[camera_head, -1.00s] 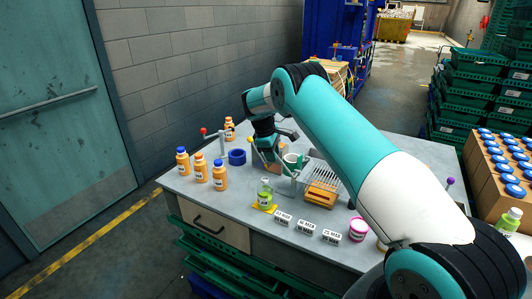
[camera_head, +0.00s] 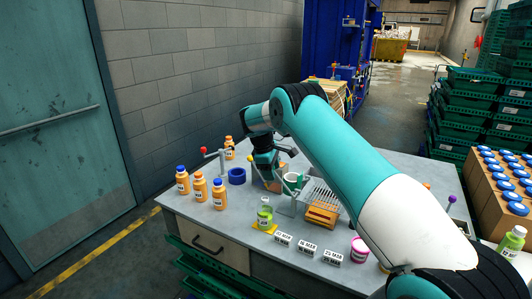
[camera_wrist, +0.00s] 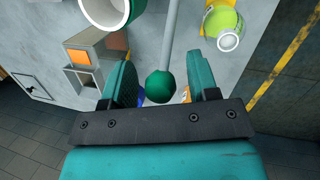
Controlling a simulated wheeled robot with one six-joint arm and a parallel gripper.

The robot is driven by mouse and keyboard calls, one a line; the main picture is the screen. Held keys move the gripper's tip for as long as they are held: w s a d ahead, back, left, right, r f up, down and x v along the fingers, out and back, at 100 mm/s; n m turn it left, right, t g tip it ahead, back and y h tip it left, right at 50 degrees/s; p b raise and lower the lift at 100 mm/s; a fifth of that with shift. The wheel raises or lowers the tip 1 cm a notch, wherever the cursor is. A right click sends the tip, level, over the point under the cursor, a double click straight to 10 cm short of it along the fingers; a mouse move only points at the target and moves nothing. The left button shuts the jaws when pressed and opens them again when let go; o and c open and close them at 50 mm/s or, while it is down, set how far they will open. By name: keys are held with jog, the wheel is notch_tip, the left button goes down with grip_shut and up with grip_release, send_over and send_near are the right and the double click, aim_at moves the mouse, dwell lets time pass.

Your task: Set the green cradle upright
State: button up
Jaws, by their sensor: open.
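The green cradle (camera_head: 299,181) stands mid-table in the head view, beside a white cup-like part. In the wrist view a thick green ring with a white inside (camera_wrist: 108,14) shows at the top left, cut by the edge. I cannot tell its exact tilt. A grey rod ends in a green ball knob (camera_wrist: 160,87). My gripper (camera_wrist: 164,90) is open, with one finger on each side of the knob and visible gaps. In the head view my gripper (camera_head: 266,172) is low over the table, left of the cradle, its fingertips partly hidden.
Orange bottles (camera_head: 200,187) stand at left near a blue ring (camera_head: 237,176). A green bottle (camera_head: 265,213) stands on a yellow pad in front. A wire rack (camera_head: 322,197), label blocks (camera_head: 307,249) and a pink tub (camera_head: 359,250) lie to the right. Levers with red and yellow knobs rise nearby.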

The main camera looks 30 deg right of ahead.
jog(key=p+v, duration=0.3)
jog(key=v, duration=1.3)
jog(key=shift+s, duration=0.1)
